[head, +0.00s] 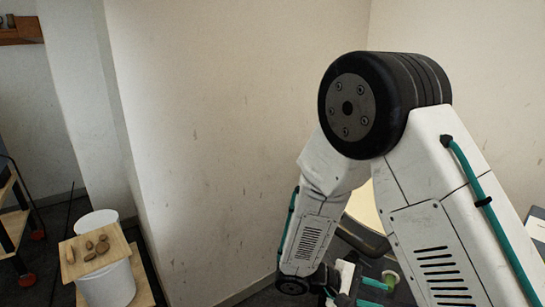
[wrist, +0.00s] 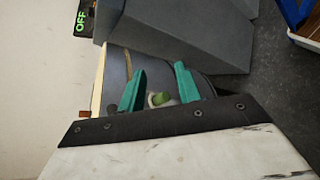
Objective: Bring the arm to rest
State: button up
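My gripper (wrist: 160,88) has two teal fingers, which stand well apart in the wrist view. A small green and white piece (wrist: 161,99) shows in the gap between them; no finger visibly touches it. In the head view my arm is bent, with its elbow high, and the teal fingers of my gripper (head: 372,292) show low in the picture, partly hidden by my own arm. A small green round thing (head: 390,278) is beside them there.
A wooden board (head: 112,250) with several brown lumps lies on a white bucket (head: 110,288) at lower left. Dark-framed shelving (head: 12,222) stands at the left edge. A pale round-edged thing (head: 366,205) is behind my arm. Grey blocks (wrist: 185,30) and an OFF sign (wrist: 82,18) are near the fingers.

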jog(key=s+d+r+m+t+y, duration=0.1)
jog(key=s+r+m+y, duration=0.2)
jog(key=s+r+y, duration=0.4)
jog(key=s+d+r+m+t+y, duration=0.1)
jog(key=s+r+m+y, duration=0.3)
jog(key=s+r+y, duration=0.3)
jog(key=shift+s+d+r+t, duration=0.3)
jog(key=shift+s+r, duration=2.25)
jog(key=shift+r, duration=2.15)
